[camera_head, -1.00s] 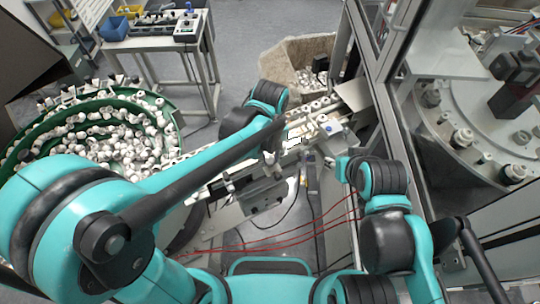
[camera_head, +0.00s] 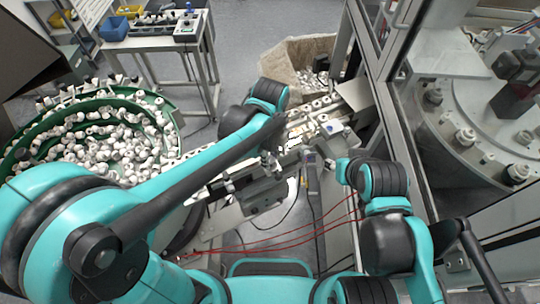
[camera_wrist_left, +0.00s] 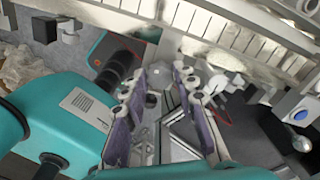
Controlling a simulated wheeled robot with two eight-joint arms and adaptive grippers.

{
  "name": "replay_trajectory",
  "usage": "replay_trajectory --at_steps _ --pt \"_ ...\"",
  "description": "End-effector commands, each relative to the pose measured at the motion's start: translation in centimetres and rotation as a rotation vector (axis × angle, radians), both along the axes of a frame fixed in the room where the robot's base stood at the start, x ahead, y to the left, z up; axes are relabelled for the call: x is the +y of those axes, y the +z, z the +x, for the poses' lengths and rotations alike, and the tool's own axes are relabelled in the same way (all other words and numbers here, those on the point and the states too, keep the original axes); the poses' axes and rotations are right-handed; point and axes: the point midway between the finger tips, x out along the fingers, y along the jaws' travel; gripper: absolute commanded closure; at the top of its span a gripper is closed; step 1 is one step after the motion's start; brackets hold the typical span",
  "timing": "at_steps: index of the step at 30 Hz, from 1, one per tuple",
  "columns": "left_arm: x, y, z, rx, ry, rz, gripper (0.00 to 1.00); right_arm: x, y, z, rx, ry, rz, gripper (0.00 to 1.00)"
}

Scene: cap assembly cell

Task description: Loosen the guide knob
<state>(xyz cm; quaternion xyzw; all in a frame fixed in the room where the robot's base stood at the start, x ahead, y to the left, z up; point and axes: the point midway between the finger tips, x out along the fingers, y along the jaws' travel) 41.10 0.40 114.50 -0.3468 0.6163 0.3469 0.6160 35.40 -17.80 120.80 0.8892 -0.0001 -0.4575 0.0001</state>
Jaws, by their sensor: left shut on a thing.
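My left gripper (camera_head: 268,163) reaches down to the guide rail beside the feeder track in the head view. In the left wrist view its two fingers (camera_wrist_left: 160,88) with purple pads stand on both sides of a small dark round part, which I take to be the guide knob (camera_wrist_left: 152,100). The gripper is shut on it; the fingers and the steep angle hide much of the knob. In the head view the arm and gripper cover the knob. My right arm shows at the lower right of the head view, but its gripper is not in view.
A green bowl feeder (camera_head: 165,112) full of white caps stands at the left. The feeder track (camera_head: 315,110) runs up to the right. A glazed machine with a round turntable (camera_head: 445,125) stands at the right. Red cables hang below the track. A bin (camera_head: 300,60) stands behind.

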Motion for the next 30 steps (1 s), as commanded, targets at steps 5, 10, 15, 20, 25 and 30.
replay_trajectory --at_steps 5,10,15,20,25,30 --pt "-0.04 0.03 0.00 0.001 0.056 -0.001 1.00 0.00 -0.06 0.00 0.000 0.000 0.000 0.60" --pt "-0.05 0.04 0.00 0.000 0.079 -0.001 1.00 0.00 -0.09 0.00 0.000 0.000 0.000 0.60" --pt "-0.05 0.05 0.01 0.000 0.083 -0.001 1.00 0.00 -0.09 0.00 0.000 0.000 0.000 0.60" --pt "-0.06 0.05 0.02 0.000 0.082 -0.001 1.00 0.00 -0.07 0.00 0.000 0.000 0.000 0.60" --pt "-0.06 0.05 0.02 0.000 0.082 -0.001 0.51 0.00 -0.09 0.00 0.000 0.000 0.000 0.60" --pt "-0.03 0.03 0.02 0.000 0.082 0.000 0.51 0.00 -0.09 0.00 0.000 0.000 0.000 0.60"
